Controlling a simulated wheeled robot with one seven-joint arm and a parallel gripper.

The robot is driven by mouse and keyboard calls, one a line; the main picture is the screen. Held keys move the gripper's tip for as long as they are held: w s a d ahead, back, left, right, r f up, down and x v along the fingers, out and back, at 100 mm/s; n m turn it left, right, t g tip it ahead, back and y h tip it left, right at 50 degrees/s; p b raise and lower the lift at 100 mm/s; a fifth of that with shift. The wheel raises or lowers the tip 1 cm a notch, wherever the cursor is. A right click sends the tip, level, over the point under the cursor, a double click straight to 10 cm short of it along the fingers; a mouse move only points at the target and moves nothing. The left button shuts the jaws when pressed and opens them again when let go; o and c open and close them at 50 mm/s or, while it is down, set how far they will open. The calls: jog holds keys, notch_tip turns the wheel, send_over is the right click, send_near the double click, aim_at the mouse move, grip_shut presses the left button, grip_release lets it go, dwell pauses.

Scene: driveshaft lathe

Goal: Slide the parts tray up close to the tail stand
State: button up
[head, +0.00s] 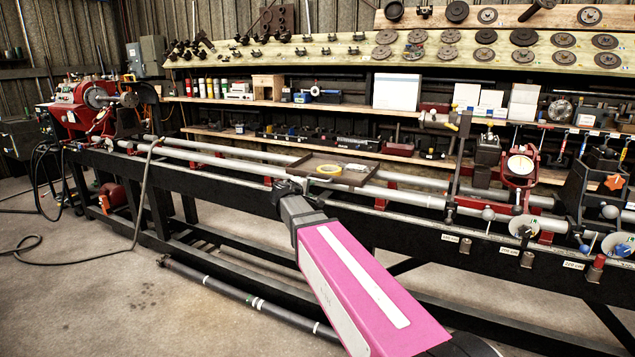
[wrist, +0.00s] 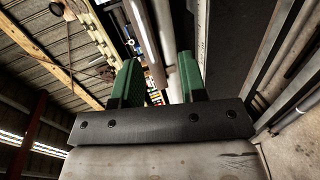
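The parts tray (head: 350,178) is a flat dark brown tray. My gripper (head: 284,188) is at the tray's near left side; contact cannot be made out. In the wrist view its green fingers (wrist: 157,85) are apart with nothing held between them.
The red headstock (head: 82,108) is at the far left end of the bed. Grey tubes (head: 420,197) run lengthwise. A hose (head: 140,190) hangs over the bed at left. Knobs and levers (head: 525,228) crowd the right front edge. Shelves of parts stand behind.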

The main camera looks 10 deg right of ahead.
aim_at(317, 180)
jog(key=shift+n+t, duration=0.3)
jog(key=x, duration=0.3)
jog(key=r+x, duration=0.1)
jog(key=x, duration=0.3)
jog(key=w+x, duration=0.1)
jog(key=x, duration=0.2)
jog(key=shift+w+a+r, duration=0.2)
jog(key=shift+w+r, duration=0.05)
jog(key=shift+r, duration=0.1)
grip_shut()
